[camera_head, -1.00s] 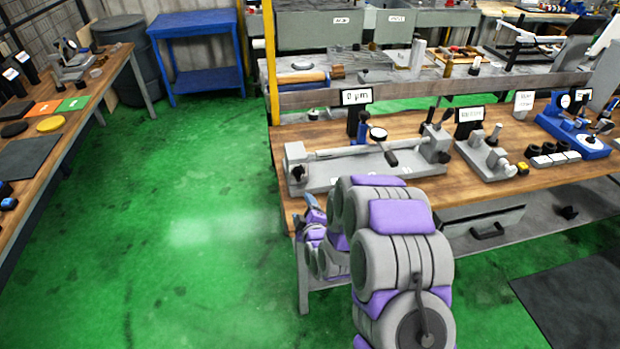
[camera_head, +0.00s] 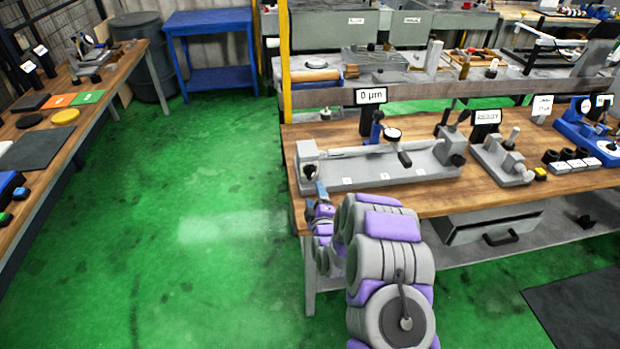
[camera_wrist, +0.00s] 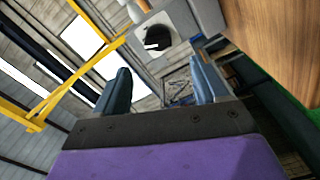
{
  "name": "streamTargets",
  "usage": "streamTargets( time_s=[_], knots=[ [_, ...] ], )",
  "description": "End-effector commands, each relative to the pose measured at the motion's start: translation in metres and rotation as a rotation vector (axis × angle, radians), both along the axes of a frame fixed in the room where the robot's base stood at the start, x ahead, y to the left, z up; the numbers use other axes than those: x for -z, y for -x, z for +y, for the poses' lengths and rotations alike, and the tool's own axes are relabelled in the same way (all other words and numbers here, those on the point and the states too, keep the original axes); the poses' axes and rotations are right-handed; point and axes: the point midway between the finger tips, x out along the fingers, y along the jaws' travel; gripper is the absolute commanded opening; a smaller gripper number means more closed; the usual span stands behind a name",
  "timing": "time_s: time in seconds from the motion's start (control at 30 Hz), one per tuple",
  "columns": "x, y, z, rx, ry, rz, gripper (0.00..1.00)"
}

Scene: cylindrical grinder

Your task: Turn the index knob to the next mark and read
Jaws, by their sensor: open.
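The grey bench fixture (camera_head: 385,172) carries a bar and a dial gauge (camera_head: 392,134). A black index knob (camera_head: 310,172) sits on its left end block. A display above it (camera_head: 371,96) reads 0 µm. In the wrist view the dark knob (camera_wrist: 157,40) with a pale bar shows on a light face, ahead of the fingertips and between their lines. My gripper (camera_wrist: 159,66) is open and empty, its two blue fingers apart from the knob. In the head view my gripper (camera_head: 321,190) is just below and beside the knob, partly hidden by my arm. The knob's marks are too small to read.
The wooden bench (camera_head: 450,200) has a READY sign (camera_head: 487,117) and another fixture (camera_head: 503,160) to the right. A yellow post (camera_head: 284,60) rises behind the bench's left end. The green floor (camera_head: 215,230) to the left is clear.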

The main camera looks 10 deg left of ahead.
Motion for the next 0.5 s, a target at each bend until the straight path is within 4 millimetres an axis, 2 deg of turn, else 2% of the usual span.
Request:
streamTargets(
  time_s=[0.5],
  knots=[
    [0.0,-0.066,0.02,-0.002,0.0,-0.004,0.73]
  ],
)
